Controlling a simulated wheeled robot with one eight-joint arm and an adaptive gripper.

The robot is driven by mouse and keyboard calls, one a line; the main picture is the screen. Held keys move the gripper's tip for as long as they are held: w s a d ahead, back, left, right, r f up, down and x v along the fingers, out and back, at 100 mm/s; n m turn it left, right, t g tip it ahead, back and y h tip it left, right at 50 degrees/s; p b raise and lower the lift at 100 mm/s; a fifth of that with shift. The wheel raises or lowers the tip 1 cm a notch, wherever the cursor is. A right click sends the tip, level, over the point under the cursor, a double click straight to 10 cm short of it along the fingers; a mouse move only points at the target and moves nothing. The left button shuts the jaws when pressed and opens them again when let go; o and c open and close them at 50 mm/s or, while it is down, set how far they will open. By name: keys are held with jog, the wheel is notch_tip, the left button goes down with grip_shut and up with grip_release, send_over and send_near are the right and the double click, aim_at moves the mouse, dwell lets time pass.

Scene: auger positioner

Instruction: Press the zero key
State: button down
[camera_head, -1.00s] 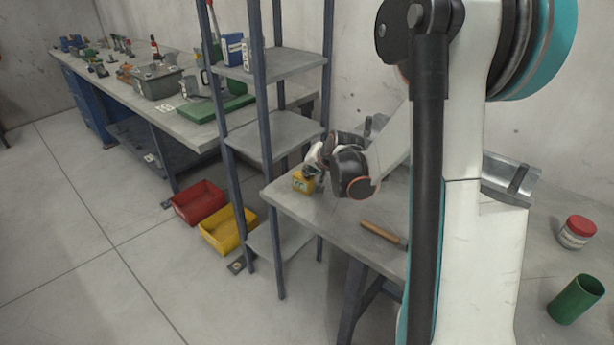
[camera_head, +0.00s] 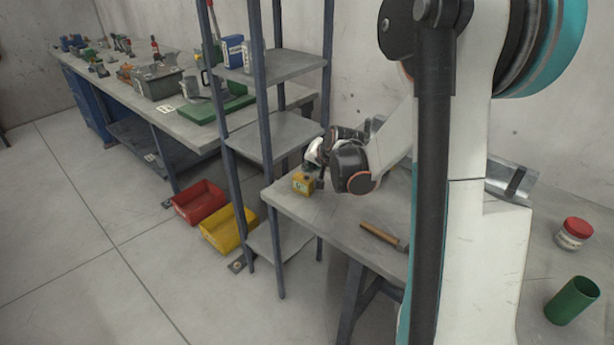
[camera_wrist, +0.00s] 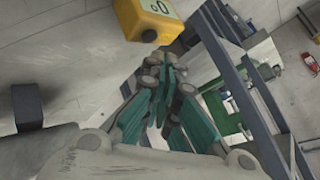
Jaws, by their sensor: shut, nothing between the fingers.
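A small yellow box (camera_head: 303,184) stands at the near left corner of the grey table. In the wrist view the yellow box (camera_wrist: 136,17) is at the top edge, partly cut off. It has a pale panel (camera_wrist: 160,7) with dark round marks and a small dark round part (camera_wrist: 149,36) on its lower face. Which part is the zero key, I cannot tell. My gripper (camera_wrist: 167,62) is shut and empty, with its fingertips just below the box in that view, apparently apart from it. In the head view my gripper is small beside the box and partly hidden.
A hammer (camera_head: 381,236) lies on the table (camera_head: 335,222). A shelf rack (camera_head: 270,135) stands close on the left. Red (camera_head: 199,201) and yellow (camera_head: 229,230) bins sit on the floor. A green cylinder (camera_head: 572,300) and red-lidded jar (camera_head: 574,233) are at right.

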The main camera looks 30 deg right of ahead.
aim_at(310, 179)
jog(key=shift+r, duration=0.1)
notch_tip(310, 179, up, 6)
jog(key=p, duration=0.4)
dwell(0.5)
